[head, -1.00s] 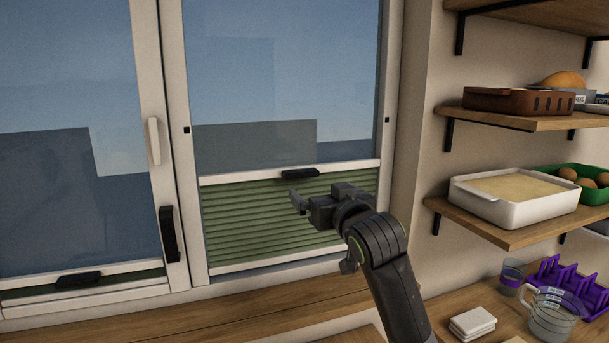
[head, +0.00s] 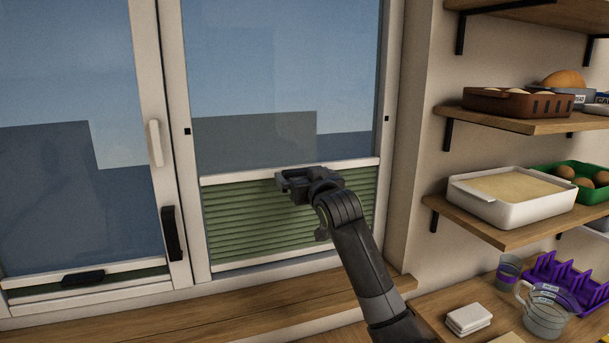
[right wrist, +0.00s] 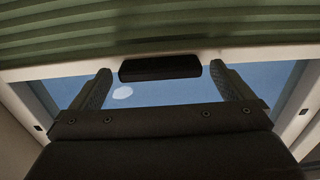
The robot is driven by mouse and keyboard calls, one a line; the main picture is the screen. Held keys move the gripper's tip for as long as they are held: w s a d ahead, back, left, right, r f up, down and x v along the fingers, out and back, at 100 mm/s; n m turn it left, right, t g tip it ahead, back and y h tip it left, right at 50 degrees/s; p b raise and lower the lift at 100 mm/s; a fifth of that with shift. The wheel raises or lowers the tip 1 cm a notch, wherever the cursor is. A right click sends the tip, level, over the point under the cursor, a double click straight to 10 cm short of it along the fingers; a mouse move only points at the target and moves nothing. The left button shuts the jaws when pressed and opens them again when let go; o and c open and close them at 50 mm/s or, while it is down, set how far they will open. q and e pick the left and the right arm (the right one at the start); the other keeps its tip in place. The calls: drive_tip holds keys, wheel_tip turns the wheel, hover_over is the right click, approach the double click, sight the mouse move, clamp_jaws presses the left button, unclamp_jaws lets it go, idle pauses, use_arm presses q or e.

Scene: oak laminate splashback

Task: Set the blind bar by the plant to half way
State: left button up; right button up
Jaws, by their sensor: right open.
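The right window's green pleated blind (head: 240,225) covers the lower part of its pane. Its white top bar (head: 225,178) lies below the pane's middle; it also shows in the right wrist view (right wrist: 60,68). The bar's black handle (right wrist: 160,67) lies between the fingertips of my open right gripper (right wrist: 160,74), with a gap on each side. In the head view my right gripper (head: 283,181) hides that handle. The left window's blind bar (head: 40,276) sits near the sill, with a black handle (head: 83,278). No plant shows. My left gripper is out of view.
Small black marks (head: 187,131) sit on the right window's side frames. A black window handle (head: 171,232) is on the post to the left. Shelves with a white dish (head: 515,205) are on the right. A measuring jug (head: 545,315) and purple rack (head: 568,285) stand below.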

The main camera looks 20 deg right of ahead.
drive_tip(key=c, duration=1.3)
wheel_tip(320, 180, up, 12)
drive_tip(key=p, duration=0.8)
drive_tip(key=o, duration=1.3)
drive_tip(key=shift+w, duration=0.1)
